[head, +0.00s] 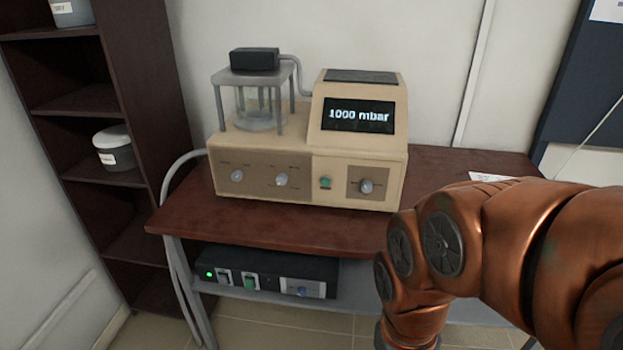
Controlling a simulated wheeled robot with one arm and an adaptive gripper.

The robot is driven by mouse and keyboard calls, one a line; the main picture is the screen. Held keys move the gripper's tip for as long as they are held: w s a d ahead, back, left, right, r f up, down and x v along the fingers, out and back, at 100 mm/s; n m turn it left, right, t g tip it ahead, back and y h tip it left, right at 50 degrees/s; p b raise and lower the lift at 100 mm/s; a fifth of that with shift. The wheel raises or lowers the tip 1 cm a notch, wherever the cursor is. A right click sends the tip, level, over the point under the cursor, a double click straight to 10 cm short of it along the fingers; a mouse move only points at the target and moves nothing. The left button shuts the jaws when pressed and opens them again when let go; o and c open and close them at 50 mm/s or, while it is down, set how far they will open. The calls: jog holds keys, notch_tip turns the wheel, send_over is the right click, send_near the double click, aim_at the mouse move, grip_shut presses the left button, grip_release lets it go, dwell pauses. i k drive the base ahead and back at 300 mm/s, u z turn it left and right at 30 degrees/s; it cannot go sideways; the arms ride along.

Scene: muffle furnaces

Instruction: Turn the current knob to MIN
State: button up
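A beige bench instrument (308,155) with a "1000 mbar" display (358,117) stands on the dark red table. Its front has a left knob (237,175), a middle knob (281,180) and a right knob (367,186). A green button (325,182) sits between the middle and right knobs. The labels are too small to read, so I cannot tell which knob is the current knob or where it points. My copper arm is at the lower right, in front of the table and to the right of the knobs. My gripper is out of view.
A black box (268,270) with a lit green light, switches and a bluish knob (301,291) sits on the shelf under the tabletop (300,222). A dark shelf unit (150,100) with containers stands at left. A hose runs down the table's left side. The tabletop's front strip is clear.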

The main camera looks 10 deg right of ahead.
aim_at(367, 186)
jog(key=u, duration=2.4)
jog(key=k, duration=0.35)
jog(key=z, duration=0.3)
